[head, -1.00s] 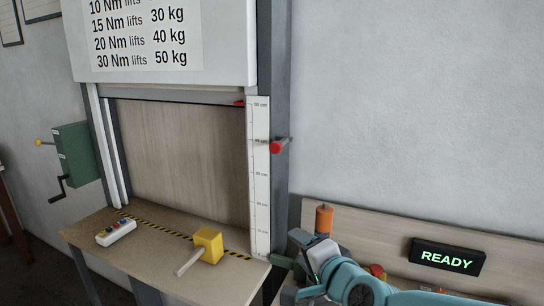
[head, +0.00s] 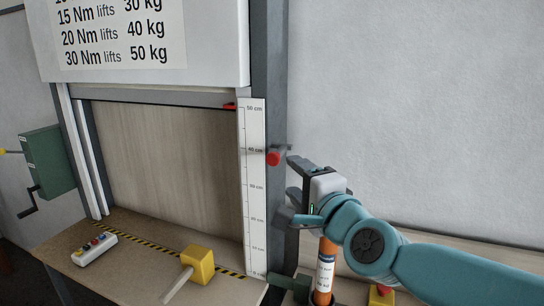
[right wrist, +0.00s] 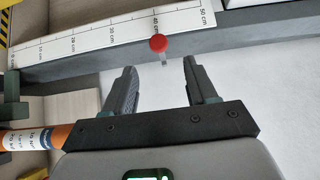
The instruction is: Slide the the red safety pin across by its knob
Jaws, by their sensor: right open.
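The red safety pin's round knob (head: 273,158) sticks out from the grey right post of the shutter frame, near the 40 cm mark of the scale. In the right wrist view the red knob (right wrist: 159,43) shows with a short pale shaft, beyond the fingertips and between their lines. My right gripper (head: 290,188) is open and empty, just right of the post and close to the knob, not touching it. Its two dark fingers (right wrist: 161,72) stand apart in the right wrist view. My left gripper is not in view.
A white scale (head: 252,190) runs up the post, with a red pointer (head: 230,106) near its top. An orange cylinder (head: 326,268) stands below my right gripper. A yellow block with a handle (head: 197,263) and a button box (head: 94,250) lie on the bench.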

